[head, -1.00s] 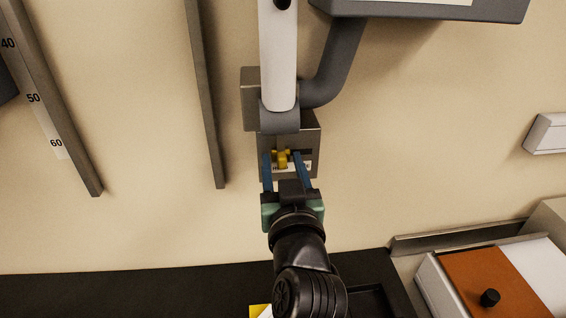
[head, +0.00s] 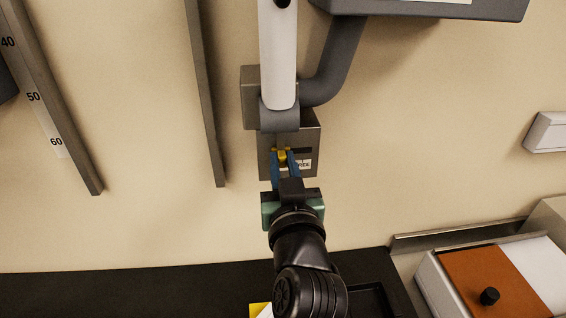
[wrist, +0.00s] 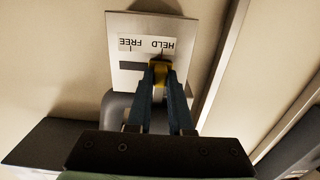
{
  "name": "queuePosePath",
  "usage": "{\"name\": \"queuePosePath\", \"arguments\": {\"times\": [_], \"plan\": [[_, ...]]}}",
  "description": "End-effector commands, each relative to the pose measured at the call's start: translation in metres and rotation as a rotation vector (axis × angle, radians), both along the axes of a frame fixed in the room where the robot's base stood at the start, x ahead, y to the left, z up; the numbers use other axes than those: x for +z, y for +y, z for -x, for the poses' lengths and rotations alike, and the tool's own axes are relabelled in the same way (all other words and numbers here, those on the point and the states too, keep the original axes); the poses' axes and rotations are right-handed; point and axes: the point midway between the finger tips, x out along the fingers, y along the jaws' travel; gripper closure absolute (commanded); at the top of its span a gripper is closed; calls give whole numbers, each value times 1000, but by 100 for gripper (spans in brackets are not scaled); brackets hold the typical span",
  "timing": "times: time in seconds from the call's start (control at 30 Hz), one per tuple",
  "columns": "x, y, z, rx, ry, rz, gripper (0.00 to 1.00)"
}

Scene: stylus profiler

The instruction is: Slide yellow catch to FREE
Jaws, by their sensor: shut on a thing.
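The yellow catch (head: 282,155) sits in a dark slot on the front of a grey metal box on the wall (head: 309,135). My gripper (head: 282,160) has its two blue fingers closed on the catch from both sides. In the wrist view the catch (wrist: 160,70) is between the fingertips, at the HELD end of the slot. The white label (wrist: 146,44) reads HELD and FREE, upside down in that view. The open slot (wrist: 131,66) runs from the catch towards FREE. In the head view the fingers cover part of the label, and FREE shows to the right of the catch.
A white column (head: 278,55) and a bent grey pipe (head: 335,65) are above the box. A vertical rail (head: 207,95) stands to its left. A dark bench (head: 150,292) and an orange-topped unit (head: 480,275) lie below.

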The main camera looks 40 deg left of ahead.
Motion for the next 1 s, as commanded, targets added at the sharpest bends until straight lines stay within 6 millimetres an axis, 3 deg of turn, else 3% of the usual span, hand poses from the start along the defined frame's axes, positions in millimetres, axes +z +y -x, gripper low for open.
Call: {"name": "queuePosePath", "arguments": {"times": [0.67,1.0], "plan": [[0,0,0,1,0,0,100],[-2,-27,-32,-4,-2,-2,100]]}}
